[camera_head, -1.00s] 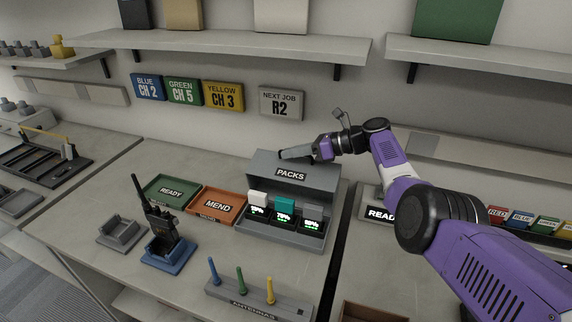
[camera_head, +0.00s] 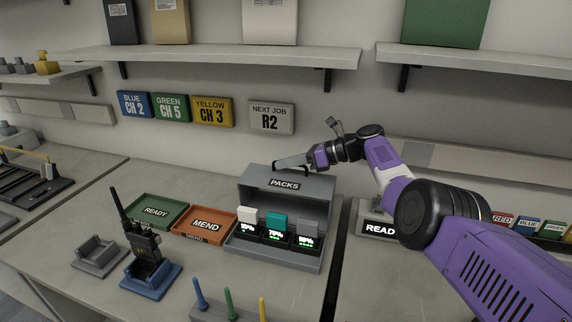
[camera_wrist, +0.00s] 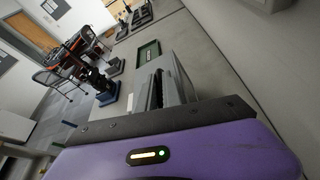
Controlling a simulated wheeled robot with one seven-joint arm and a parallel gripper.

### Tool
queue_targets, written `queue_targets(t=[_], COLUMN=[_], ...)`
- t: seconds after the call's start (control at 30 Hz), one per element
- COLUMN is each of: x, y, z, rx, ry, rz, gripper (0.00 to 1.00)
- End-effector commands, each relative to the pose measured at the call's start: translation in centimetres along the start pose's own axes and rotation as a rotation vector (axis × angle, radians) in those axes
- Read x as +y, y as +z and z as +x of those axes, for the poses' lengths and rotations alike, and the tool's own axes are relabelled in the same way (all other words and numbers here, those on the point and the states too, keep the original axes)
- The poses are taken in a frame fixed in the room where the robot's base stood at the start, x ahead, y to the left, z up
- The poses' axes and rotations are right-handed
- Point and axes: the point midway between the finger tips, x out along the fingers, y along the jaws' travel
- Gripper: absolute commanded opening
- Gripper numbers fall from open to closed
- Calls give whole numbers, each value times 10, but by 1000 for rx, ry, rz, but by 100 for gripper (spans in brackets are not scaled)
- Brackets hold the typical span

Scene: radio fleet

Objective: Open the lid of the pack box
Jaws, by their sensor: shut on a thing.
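The pack box (camera_head: 278,259) is a grey box on the bench, right of the trays. Its grey lid (camera_head: 258,183), labelled PACKS, is raised, with the front of the box open beneath it. Three packs, white, teal (camera_head: 277,221) and grey, stand in a row inside with lit displays. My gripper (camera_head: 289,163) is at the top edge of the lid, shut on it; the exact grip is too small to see. In the wrist view the grey fingers (camera_wrist: 163,85) show, but what lies between them is unclear.
Left of the box are an orange MEND tray (camera_head: 183,234), a green READY tray (camera_head: 146,222) and a radio (camera_head: 146,243) in a blue cradle. Antennas (camera_head: 229,304) stand in front. A shelf (camera_head: 215,57) runs above. A READY sign (camera_head: 379,229) stands to the right.

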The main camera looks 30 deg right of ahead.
Motion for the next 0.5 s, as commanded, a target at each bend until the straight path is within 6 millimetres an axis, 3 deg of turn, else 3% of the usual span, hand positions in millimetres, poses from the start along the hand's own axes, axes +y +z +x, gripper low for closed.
queue_targets(t=[0.07,0.1,0.5], x=[2,2,1], y=[-6,-6,-2], z=[4,4,-4], rx=[9,9,3], ry=[8,9,2], rz=[4,4,2], gripper=[0,17,18])
